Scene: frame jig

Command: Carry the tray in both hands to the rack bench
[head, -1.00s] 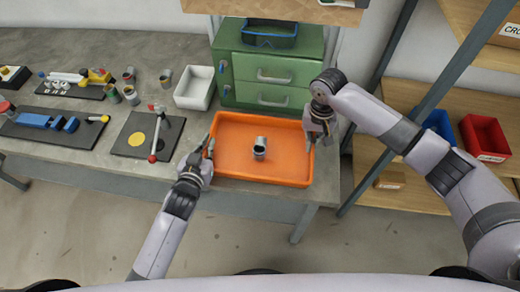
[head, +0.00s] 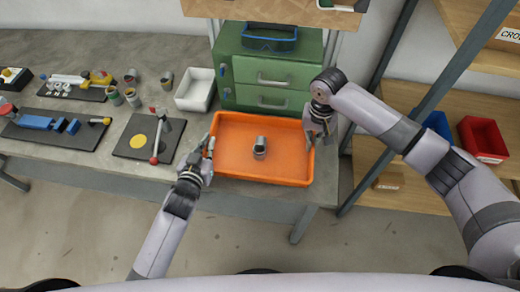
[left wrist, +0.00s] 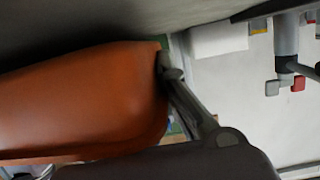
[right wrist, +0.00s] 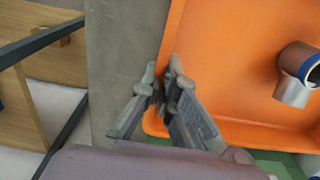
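The orange tray (head: 232,172) is at the right end of the grey bench, in front of the green drawer cabinet. My left gripper (head: 210,148) is at the tray's left rim; the left wrist view shows a finger (left wrist: 172,75) against the tray's wall (left wrist: 90,100), the other finger mostly hidden. My right gripper (head: 312,138) is at the right rim; in the right wrist view its fingers (right wrist: 165,85) are close together with the rim between them. Both look shut on the tray. Whether it touches the bench is unclear.
The green drawer cabinet (head: 268,72) and a white bin (head: 195,90) stand close behind the tray. A black mat (head: 130,148) with a red-handled clamp is left of it. A wooden shelf rack (head: 410,180) with a red bin (head: 483,138) stands to the right.

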